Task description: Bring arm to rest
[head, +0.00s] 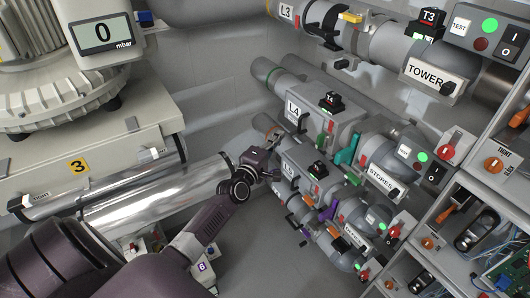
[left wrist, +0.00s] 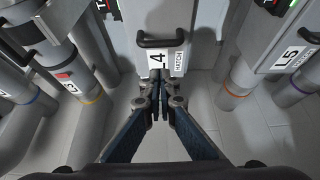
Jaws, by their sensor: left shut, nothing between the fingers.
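My left arm comes in from the lower left in the head view, with my left gripper (head: 274,142) in front of the L4 pipe unit (head: 294,108). In the left wrist view the fingers of my left gripper (left wrist: 160,92) are closed together and hold nothing. Their tips overlap the lower part of the L4 hatch (left wrist: 165,22) in the picture, just by its label; I cannot tell whether they touch it. The hatch has a dark handle and looks closed. My right gripper is in neither view.
A shiny metal pipe (head: 150,195) runs close beside my left forearm. Pipes with red and green lamps and a STORES panel (head: 382,182) crowd the right. Shelves (head: 470,200) stand at far right. Grey floor (head: 255,245) is open below the gripper. A gauge (head: 100,36) reads 0 mbar.

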